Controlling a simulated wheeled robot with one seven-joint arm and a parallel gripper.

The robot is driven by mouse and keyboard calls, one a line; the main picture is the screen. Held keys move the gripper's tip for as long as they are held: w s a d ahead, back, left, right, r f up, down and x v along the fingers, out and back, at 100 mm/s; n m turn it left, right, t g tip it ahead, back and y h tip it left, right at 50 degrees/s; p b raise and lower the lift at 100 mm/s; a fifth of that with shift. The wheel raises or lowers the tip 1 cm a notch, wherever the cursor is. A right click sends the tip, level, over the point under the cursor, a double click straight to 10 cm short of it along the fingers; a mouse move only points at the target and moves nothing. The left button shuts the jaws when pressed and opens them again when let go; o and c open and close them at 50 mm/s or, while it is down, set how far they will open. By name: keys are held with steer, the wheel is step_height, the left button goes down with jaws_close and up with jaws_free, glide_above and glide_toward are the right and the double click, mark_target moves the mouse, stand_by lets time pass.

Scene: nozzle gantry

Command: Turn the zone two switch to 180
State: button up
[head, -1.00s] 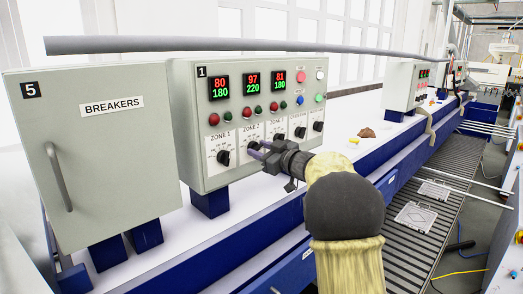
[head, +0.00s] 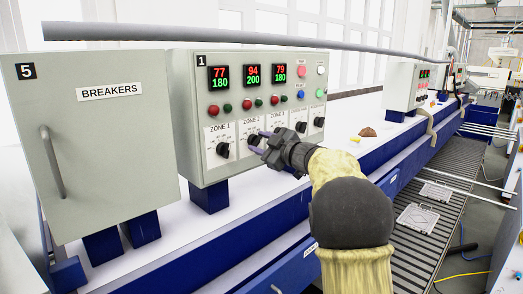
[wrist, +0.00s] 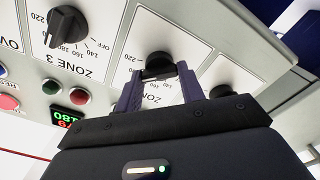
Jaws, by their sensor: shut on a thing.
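The zone two switch (head: 253,141) is a black rotary knob on a white plate on the control panel marked 1. Its display (head: 252,76) reads 94 in red over 200 in green. My gripper (head: 260,139) is shut on this knob, its purple fingers on either side. In the wrist view the knob (wrist: 158,61) sits between the two fingertips (wrist: 158,73), and the dial numbers below it are partly covered by the gripper.
The zone 1 knob (head: 222,150) and zone 3 knob (wrist: 67,28) are close on either side. Zone 1 (head: 219,77) and zone 3 (head: 282,74) displays both show 180 in green. A breakers cabinet (head: 90,150) stands at left, and a grey pipe (head: 200,40) runs above.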

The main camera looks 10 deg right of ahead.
steer(key=n+b, duration=0.1)
steer(key=n, duration=0.1)
steer(key=n+b, duration=0.1)
steer(key=shift+f+n+b, duration=0.25)
steer(key=shift+n+b, duration=0.05)
steer(key=shift+n, duration=0.1)
steer(key=shift+n+b, duration=0.95)
steer(key=shift+n, duration=0.55)
steer(key=shift+r, duration=0.1)
steer(key=o, duration=1)
steer(key=shift+s, duration=0.1)
steer(key=b+v, duration=0.5)
steer(key=v, duration=1.2)
steer(key=shift+s+d+b, duration=0.1)
steer(key=shift+b, duration=0.3)
